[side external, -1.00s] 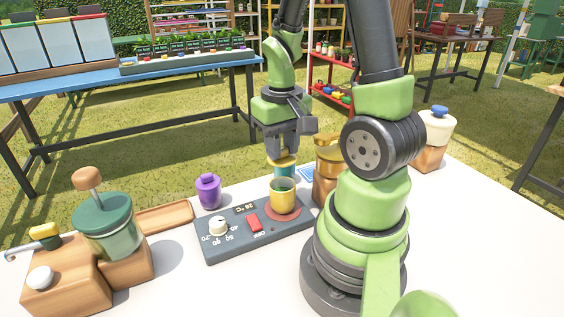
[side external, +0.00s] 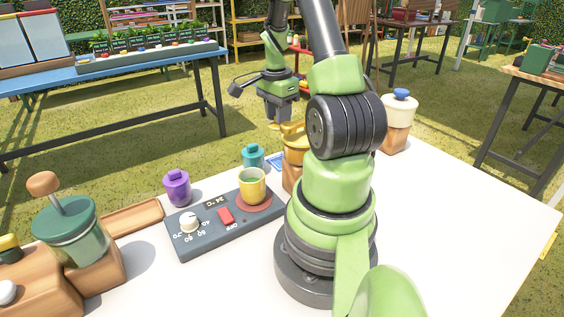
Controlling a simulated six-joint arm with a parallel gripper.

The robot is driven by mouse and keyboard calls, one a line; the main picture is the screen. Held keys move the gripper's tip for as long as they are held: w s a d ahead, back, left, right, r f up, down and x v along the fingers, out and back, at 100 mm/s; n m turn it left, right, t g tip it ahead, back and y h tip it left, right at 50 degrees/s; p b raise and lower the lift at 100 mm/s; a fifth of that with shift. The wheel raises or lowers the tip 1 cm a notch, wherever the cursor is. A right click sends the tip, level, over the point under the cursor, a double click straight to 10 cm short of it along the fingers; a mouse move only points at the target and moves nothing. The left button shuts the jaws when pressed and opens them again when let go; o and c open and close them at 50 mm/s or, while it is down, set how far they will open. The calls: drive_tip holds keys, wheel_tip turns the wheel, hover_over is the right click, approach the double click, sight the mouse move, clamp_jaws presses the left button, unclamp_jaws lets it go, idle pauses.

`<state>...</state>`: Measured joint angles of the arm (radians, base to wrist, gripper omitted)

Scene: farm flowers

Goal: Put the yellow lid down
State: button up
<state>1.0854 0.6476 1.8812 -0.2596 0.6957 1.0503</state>
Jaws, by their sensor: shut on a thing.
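My gripper (side external: 274,122) is shut on the yellow lid (side external: 273,126), of which only a small piece shows below the fingers. The lid is in the air, behind and slightly left of a larger yellow canister (side external: 297,148) in the picture. The open yellow cup (side external: 252,188) stands upright on the round reddish plate of the grey heater (side external: 205,236), with greenish contents showing. My arm partly hides the canister and the wooden block (side external: 290,178) under it.
A teal bottle (side external: 253,156) stands behind the cup, and a purple bottle (side external: 177,188) stands left of it. A wooden tray (side external: 135,216) and a green-lidded jar (side external: 72,235) are at left. A white jar with a blue knob (side external: 400,112) stands at right. White table (side external: 440,220) is clear at right.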

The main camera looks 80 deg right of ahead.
drive_tip(key=shift+m, duration=0.6)
drive_tip(key=f, duration=0.7)
drive_tip(key=d+f, duration=0.1)
drive_tip(key=f, duration=0.2)
drive_tip(key=shift+s+f, duration=0.35)
drive_tip(key=shift+f, duration=0.15)
drive_tip(key=o, duration=0.9)
